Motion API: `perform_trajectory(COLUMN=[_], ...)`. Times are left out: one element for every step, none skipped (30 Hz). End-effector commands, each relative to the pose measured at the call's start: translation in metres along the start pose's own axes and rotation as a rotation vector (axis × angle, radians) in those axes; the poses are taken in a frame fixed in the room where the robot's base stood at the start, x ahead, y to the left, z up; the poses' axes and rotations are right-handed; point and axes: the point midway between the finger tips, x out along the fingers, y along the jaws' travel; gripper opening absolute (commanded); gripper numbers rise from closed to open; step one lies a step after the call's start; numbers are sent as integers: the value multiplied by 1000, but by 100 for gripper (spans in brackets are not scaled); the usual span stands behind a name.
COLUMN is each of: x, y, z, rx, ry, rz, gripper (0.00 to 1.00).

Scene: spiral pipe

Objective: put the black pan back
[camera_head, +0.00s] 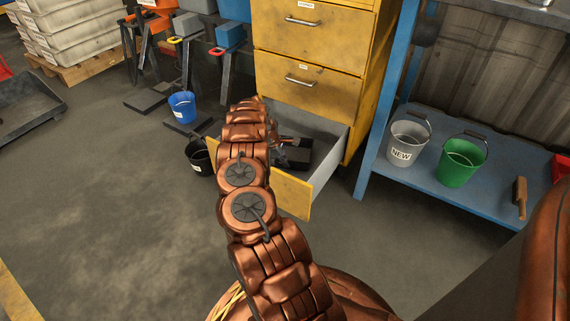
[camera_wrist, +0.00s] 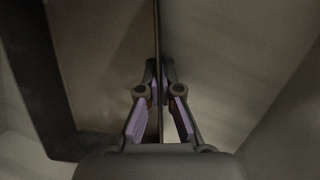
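The black pan (camera_head: 299,154) is in the open bottom drawer (camera_head: 325,170) of the yellow cabinet, partly hidden by my arm. My gripper (camera_head: 284,140) is down in the drawer at the pan's left side, mostly hidden by my own arm in the head view. In the wrist view my gripper (camera_wrist: 159,78) has its two fingers close together, one on each side of a thin upright edge, which looks like the pan's wall. The pan (camera_wrist: 50,110) fills the left of that view, with a dark rim and a brownish inside.
Closed drawers (camera_head: 310,90) are above the open one. A black bucket (camera_head: 199,158) stands beside the drawer, and a blue bucket (camera_head: 182,107) is behind it. A blue shelf (camera_head: 400,172) on the right holds a grey bucket (camera_head: 407,143) and a green bucket (camera_head: 461,162).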

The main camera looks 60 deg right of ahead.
Motion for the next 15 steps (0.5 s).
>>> perform_trajectory(x=[0, 1, 2, 2, 2, 2, 2, 2, 2, 2, 2, 2, 2, 2, 2], y=[0, 0, 0, 0, 0, 0, 0, 0, 0, 0, 0, 0, 0, 0, 0], z=[0, 0, 0, -1, -1, -1, -1, -1, -1, -1, -1, -1, -1, -1, -1], rx=[0, 0, 0, 0, 0, 1, 0, 0, 0, 0, 0, 0, 0, 0, 0], ry=[0, 0, 0, 0, 0, 0, 0, 0, 0, 0, 0, 0, 0, 0, 0], rz=[0, 0, 0, 0, 0, 0, 0, 0, 0, 0, 0, 0, 0, 0, 0], gripper=[0, 0, 3, 6, 10, 14, 17, 20, 24, 27, 30, 31, 31, 31, 31])
